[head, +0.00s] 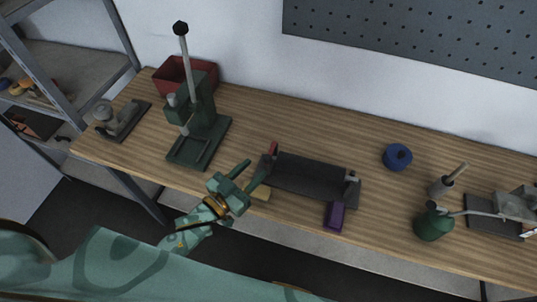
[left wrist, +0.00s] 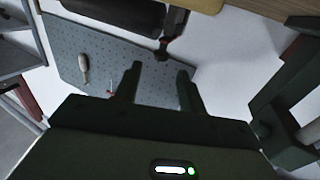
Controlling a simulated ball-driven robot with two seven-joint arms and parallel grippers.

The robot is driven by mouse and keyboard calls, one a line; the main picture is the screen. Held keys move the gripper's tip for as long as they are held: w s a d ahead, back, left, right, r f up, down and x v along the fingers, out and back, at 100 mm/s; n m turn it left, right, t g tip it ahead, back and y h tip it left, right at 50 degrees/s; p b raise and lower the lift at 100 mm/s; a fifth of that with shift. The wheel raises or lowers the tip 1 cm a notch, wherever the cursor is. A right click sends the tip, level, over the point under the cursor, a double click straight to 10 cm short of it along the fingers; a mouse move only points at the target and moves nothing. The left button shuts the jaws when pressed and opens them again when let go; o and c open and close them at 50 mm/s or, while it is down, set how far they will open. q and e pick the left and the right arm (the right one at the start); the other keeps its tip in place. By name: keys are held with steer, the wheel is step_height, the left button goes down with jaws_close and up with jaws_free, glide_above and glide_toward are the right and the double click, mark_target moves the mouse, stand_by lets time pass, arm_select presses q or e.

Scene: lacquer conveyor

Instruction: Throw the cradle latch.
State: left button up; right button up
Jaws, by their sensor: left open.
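The cradle (head: 312,176) is a long dark tray near the front edge of the workbench, with an upright post at each end. The post at its left end carries a red-tipped lever (head: 273,149), which looks like the latch. My left gripper (head: 249,175) is open and empty just left of that end, apart from the lever. In the left wrist view, a dark lever (left wrist: 172,36) stands beyond my open fingers (left wrist: 158,85), with part of the dark cradle (left wrist: 118,12) beside it. My right gripper is not in view.
A green press (head: 199,125) stands to the left with a red bin (head: 184,75) behind it. A yellow block (head: 261,192) and a purple block (head: 335,216) lie near the cradle. A blue round object (head: 397,157) and green can (head: 433,224) are to the right.

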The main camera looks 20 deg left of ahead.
mark_target(265, 158)
arm_select(q)
steer(key=x, duration=0.6)
steer(key=shift+w+d, duration=0.15)
steer(key=shift+w, duration=0.2)
jaws_close()
